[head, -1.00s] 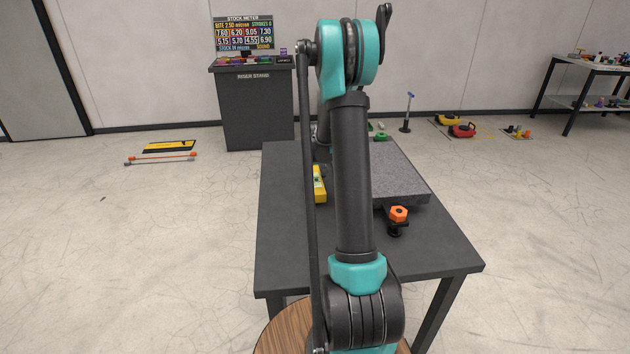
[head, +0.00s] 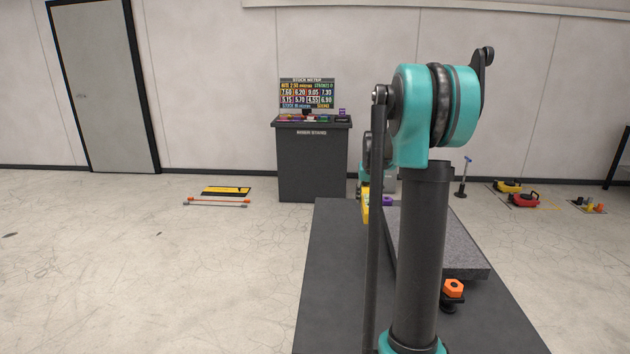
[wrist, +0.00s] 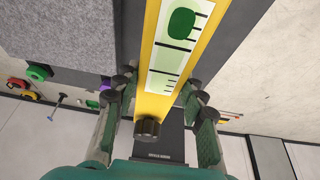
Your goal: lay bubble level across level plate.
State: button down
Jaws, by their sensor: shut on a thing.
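The yellow bubble level (head: 365,205), with a green vial window, is partly hidden behind my arm in the head view. In the wrist view the level (wrist: 170,60) runs up between my fingers, with a dark round knob at its near end. My gripper (wrist: 158,85) is shut on it, with fingers on both sides. The grey granite plate (head: 462,252) lies on the dark table to the right of the level. In the wrist view the granite (wrist: 60,35) is at upper left, beside the level. My arm hides part of the plate.
An orange hex knob (head: 453,287) sits at the plate's near edge. A purple piece (head: 387,201) is close to the level. The dark table (head: 335,290) is bare on its left. A riser stand (head: 312,165) with a stock meter stands behind.

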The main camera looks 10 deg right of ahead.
jog(key=s+a+f, duration=0.2)
jog(key=a, duration=0.4)
jog(key=s+a+f+m, duration=0.1)
jog(key=s+a+f, duration=0.1)
jog(key=a, duration=0.5)
jog(key=shift+f+h, duration=0.2)
jog(key=shift+h, duration=0.1)
dwell(0.3)
